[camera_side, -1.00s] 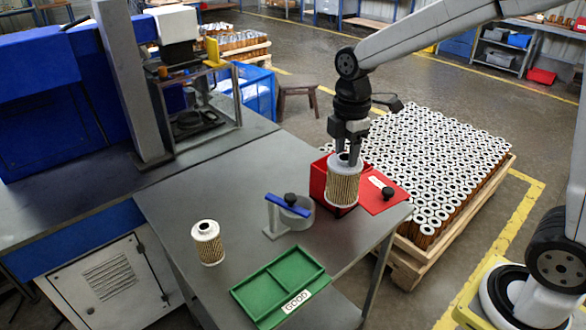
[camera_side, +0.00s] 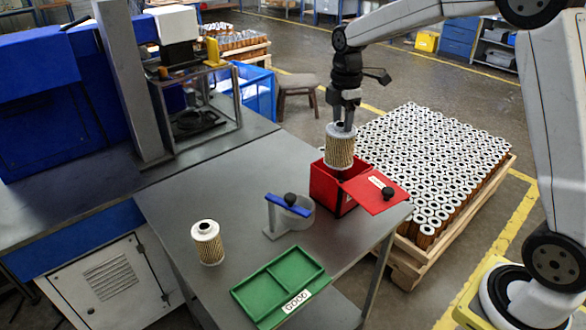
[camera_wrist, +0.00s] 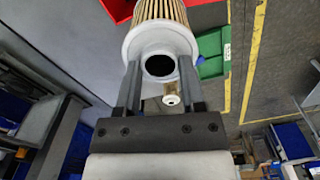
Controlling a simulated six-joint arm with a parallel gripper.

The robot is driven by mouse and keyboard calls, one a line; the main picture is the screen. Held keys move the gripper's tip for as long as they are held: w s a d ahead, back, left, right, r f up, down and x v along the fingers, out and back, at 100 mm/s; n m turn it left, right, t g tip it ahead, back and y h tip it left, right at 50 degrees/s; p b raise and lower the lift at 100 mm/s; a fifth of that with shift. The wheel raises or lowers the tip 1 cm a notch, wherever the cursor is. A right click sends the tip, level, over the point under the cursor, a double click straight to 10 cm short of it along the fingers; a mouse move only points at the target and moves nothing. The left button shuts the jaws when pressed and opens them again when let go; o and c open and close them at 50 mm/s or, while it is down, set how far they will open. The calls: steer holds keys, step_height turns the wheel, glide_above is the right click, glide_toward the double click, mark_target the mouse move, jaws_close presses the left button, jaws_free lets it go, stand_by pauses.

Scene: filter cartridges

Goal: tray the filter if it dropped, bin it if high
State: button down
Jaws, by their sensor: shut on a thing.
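My gripper (camera_side: 343,118) is shut on a filter cartridge (camera_side: 340,147) with a pleated tan body and white end caps. It holds the filter upright above the red bin (camera_side: 328,185), whose lid stands open to the right. In the wrist view the held filter (camera_wrist: 160,42) shows its round end cap between the fingers. A second filter (camera_side: 208,243) stands upright on the grey table at the left. The green tray (camera_side: 262,292), labelled GOOD, lies at the table's front; its compartments look empty.
A round gauge ring with a blue bar (camera_side: 289,206) and black knob stands mid-table. A pallet of many filters (camera_side: 430,165) is on the floor to the right. A press-like machine (camera_side: 190,110) stands at the back left. The table's left part is mostly clear.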

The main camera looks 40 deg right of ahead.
steer(key=w+d, duration=0.3)
steer(key=d, duration=0.2)
steer(key=shift+w+d+f, duration=0.15)
steer(key=shift+d+f, duration=0.05)
steer(key=shift+d, duration=0.2)
steer(key=shift+f, duration=0.25)
step_height(320, 180, down, 13)
stand_by(1.3)
stand_by(0.5)
jaws_free()
steer(key=shift+r, duration=0.1)
stand_by(0.6)
step_height(320, 180, up, 11)
stand_by(1.6)
